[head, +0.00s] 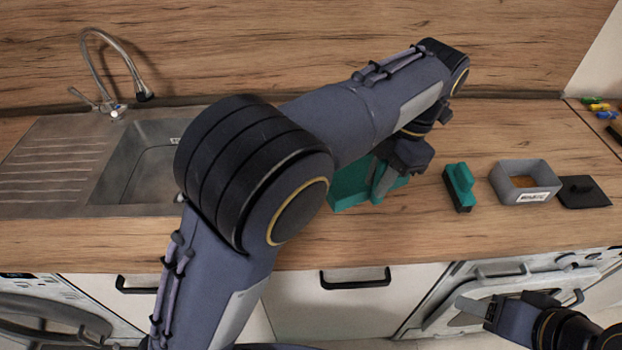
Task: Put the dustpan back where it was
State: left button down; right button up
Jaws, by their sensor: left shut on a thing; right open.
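The teal dustpan (347,190) is on or just above the wooden counter, right of the sink; I cannot tell if it touches. My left arm reaches over it and hides part of it. My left gripper (384,185) points down and is shut on the dustpan. My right gripper (478,307) is low at the right, in front of the counter, open and empty. A teal and black brush (460,187) lies on the counter right of the dustpan.
A grey open box (525,182) with a label and a flat black piece (583,192) stand to the right. Small coloured items (597,104) are at the far right. The sink (142,165) and tap (116,75) are left. Counter is bare in front of the brush.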

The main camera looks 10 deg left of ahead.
pick_arm(q)
jog(key=a+f, duration=0.1)
jog(key=a, duration=0.1)
jog(key=w+a+f, duration=0.1)
jog(key=a, duration=0.2)
jog(key=w+a+f+p, duration=0.1)
jog(key=a, duration=0.2)
jog(key=shift+w+f, duration=0.1)
jog(key=shift+f, duration=0.1)
jog(key=a+f, duration=0.2)
jog(key=w+a+f, duration=0.1)
jog(key=f, duration=0.2)
jog(key=shift+w+a, duration=0.15)
jog(key=shift+a, duration=0.25)
jog(key=x, duration=0.3)
jog(key=shift+w+a+f, duration=0.15)
jog(key=shift+w+f, duration=0.2)
jog(key=shift+f, duration=0.35)
jog(key=shift+f, duration=0.1)
jog(key=c, duration=1.3)
grip_release()
